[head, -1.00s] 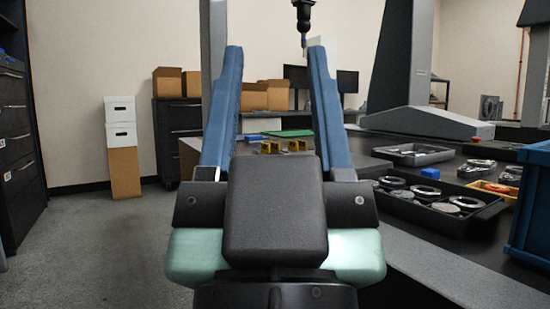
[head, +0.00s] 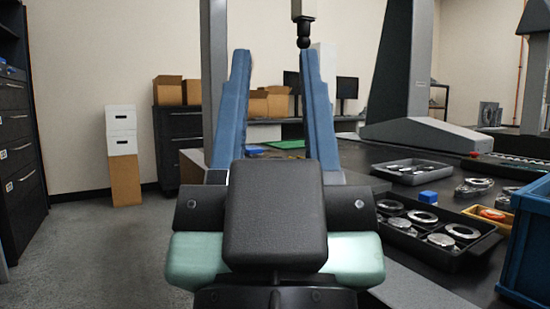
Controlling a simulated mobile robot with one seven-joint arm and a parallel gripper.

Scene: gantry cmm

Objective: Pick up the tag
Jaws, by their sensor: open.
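No tag can be made out for certain in the head view. My gripper's body hides part of the table's near side.
The dark table carries a black tray (head: 397,243) of metal rings, a smaller grey tray (head: 420,181), a blue block (head: 428,197) and a green mat (head: 285,144). A blue bin (head: 528,245) stands at right. Grey machine columns (head: 408,70) rise behind. Floor at left is clear.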

